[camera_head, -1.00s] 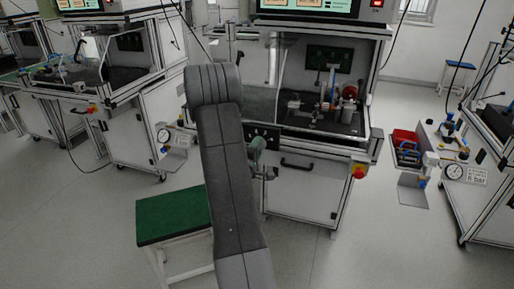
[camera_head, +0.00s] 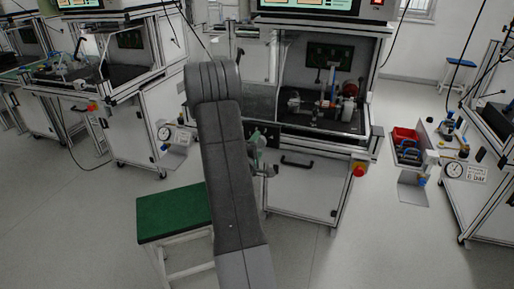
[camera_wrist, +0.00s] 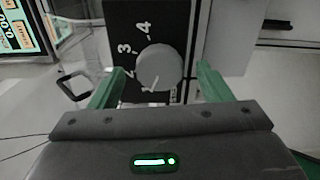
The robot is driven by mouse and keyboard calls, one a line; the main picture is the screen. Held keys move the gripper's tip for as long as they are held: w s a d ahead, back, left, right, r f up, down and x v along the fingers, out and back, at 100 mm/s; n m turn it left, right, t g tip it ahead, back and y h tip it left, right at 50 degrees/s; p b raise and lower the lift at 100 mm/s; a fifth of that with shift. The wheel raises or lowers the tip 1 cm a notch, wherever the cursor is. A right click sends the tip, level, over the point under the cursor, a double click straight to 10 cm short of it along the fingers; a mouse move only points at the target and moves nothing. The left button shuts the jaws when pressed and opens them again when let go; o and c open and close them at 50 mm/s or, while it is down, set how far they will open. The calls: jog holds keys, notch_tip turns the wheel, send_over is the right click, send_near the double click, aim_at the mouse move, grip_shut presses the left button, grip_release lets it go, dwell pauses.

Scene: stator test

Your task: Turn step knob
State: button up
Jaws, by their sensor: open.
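The step knob (camera_wrist: 160,67) is a round light-grey dial on a black panel (camera_wrist: 140,15) with white numbers along its left side, among them 3 and 4. A small mark shows near the knob's lower edge, but I cannot tell exactly which number it points at. My gripper (camera_wrist: 162,72) is open, with one green finger left of the knob and one right of it. Gaps show between the fingers and the knob. In the head view my gripper (camera_head: 262,152) is at the front of the middle test station, and the knob is hidden there.
The middle station's white cabinet (camera_head: 302,188) has a black handle and a red-yellow button (camera_head: 359,170) on its right. A green-topped stool (camera_head: 173,215) stands at front left. A red bin (camera_head: 405,136) sits to the right. A screen (camera_wrist: 18,28) shows at the wrist view's upper left.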

jog(key=v, duration=1.3)
jog(key=shift+s+b, duration=0.35)
jog(key=shift+b, duration=0.1)
jog(key=shift+a, duration=0.1)
jog(key=p+x, duration=0.1)
jog(key=x, duration=1.3)
jog(key=shift+s, duration=0.1)
jog(key=shift+s, duration=0.15)
